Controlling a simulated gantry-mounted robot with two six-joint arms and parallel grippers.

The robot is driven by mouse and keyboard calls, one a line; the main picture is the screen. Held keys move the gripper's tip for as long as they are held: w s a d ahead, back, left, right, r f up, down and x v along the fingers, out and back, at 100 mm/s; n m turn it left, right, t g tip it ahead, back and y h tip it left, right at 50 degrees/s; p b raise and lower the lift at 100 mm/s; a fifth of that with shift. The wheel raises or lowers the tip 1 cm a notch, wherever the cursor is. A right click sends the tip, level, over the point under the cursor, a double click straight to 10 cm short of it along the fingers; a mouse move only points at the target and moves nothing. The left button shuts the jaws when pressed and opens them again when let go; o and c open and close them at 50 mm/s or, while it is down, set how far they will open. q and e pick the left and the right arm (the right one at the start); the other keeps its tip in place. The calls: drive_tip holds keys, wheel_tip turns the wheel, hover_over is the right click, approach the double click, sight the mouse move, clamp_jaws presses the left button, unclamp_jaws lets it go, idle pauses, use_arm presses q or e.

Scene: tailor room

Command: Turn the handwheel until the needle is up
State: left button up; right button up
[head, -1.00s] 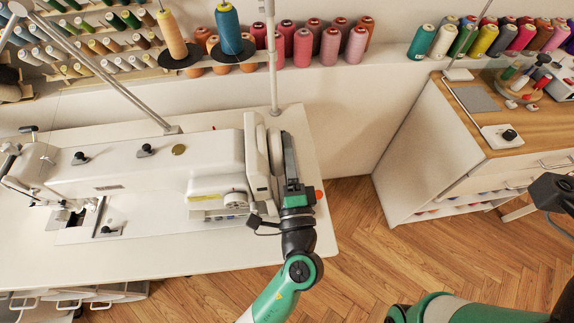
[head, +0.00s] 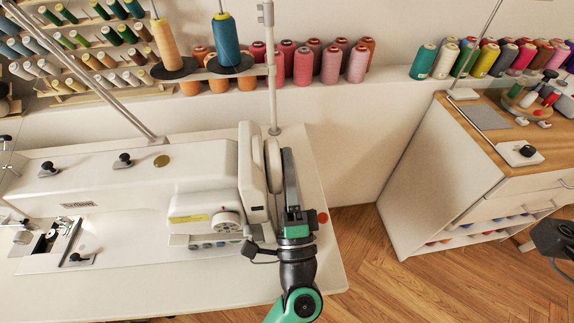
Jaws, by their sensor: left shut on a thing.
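The white sewing machine (head: 130,190) stands on its white table (head: 190,290), with its head end at the left. Its handwheel (head: 272,165) is the pale disc at the right end of the machine. My left gripper (head: 290,165) is against the right side of the handwheel and is shut on it; the fingertips are partly hidden from this angle. The needle area (head: 45,240) is at the lower left and is too small to tell the needle's height.
A thread stand pole (head: 271,70) rises behind the handwheel. Thread cones (head: 303,68) line the back shelf. A red button (head: 322,217) is on the table beside my left gripper. A wooden-topped cabinet (head: 440,180) stands at the right, with open floor between.

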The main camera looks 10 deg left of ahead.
use_arm(q)
drive_tip(key=o, duration=1.4)
drive_tip(key=shift+f, duration=0.1)
